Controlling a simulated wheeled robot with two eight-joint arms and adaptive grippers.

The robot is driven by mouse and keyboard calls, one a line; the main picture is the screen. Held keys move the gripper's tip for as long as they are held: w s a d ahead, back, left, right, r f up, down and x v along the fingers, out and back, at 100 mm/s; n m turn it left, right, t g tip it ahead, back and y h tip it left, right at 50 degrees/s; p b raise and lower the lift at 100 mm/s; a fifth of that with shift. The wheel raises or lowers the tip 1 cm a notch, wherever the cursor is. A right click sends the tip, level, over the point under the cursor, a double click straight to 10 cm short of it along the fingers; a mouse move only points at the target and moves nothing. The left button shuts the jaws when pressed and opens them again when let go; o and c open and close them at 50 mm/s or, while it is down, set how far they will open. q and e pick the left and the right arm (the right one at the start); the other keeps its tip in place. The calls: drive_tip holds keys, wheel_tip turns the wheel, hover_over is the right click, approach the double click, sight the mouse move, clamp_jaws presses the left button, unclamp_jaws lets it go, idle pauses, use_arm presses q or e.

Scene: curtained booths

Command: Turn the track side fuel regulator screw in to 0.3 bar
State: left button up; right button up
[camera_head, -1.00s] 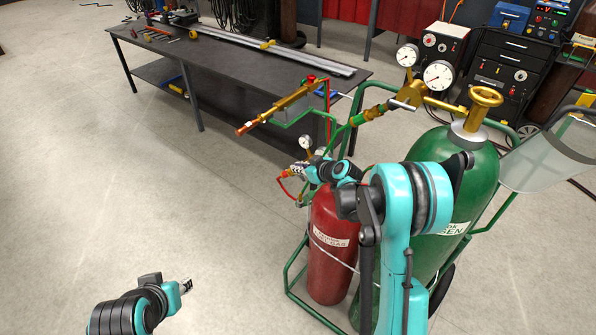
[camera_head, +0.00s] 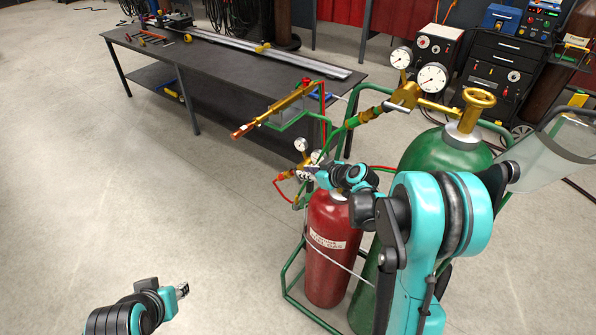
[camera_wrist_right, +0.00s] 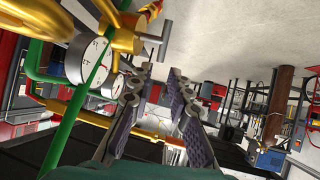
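The fuel regulator (camera_head: 300,173), with two small round gauges (camera_head: 301,144), sits on top of the red fuel gas cylinder (camera_head: 328,255). My right gripper (camera_head: 308,173) is beside it and partly covers it. In the right wrist view, my right gripper (camera_wrist_right: 160,72) is open, with nothing visible between its fingers. A brass regulator body (camera_wrist_right: 122,40) with a T-shaped screw handle (camera_wrist_right: 150,38) and two gauges (camera_wrist_right: 90,58) is left of the fingers, apart from them. Gauge readings are too small to tell. My left gripper (camera_head: 182,290) is low at the left, away from everything.
The green oxygen cylinder (camera_head: 440,150) with its brass regulator (camera_head: 405,95) stands right of the red one in a green cart. A brass torch (camera_head: 275,110) hangs at the cart's left. A dark workbench (camera_head: 230,75) stands behind. The floor at left is clear.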

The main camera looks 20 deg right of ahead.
drive_tip(key=v, duration=0.4)
drive_tip(key=shift+s+d+r, duration=0.1)
drive_tip(key=shift+s+r, duration=0.1)
drive_tip(key=shift+s, duration=0.1)
drive_tip(key=s+a+r+m+g+h, duration=0.1)
drive_tip(key=s+a+m+h, duration=0.1)
drive_tip(key=s, duration=1.2)
drive_tip(key=s+a+r+m+g+h, duration=0.1)
drive_tip(key=s+a+m+g+h, duration=0.1)
drive_tip(key=s, duration=1.2)
drive_tip(key=shift+s+a+r+m+h, duration=0.25)
drive_tip(key=shift+s+a+m+h, duration=0.2)
drive_tip(key=shift+a+m, duration=0.65)
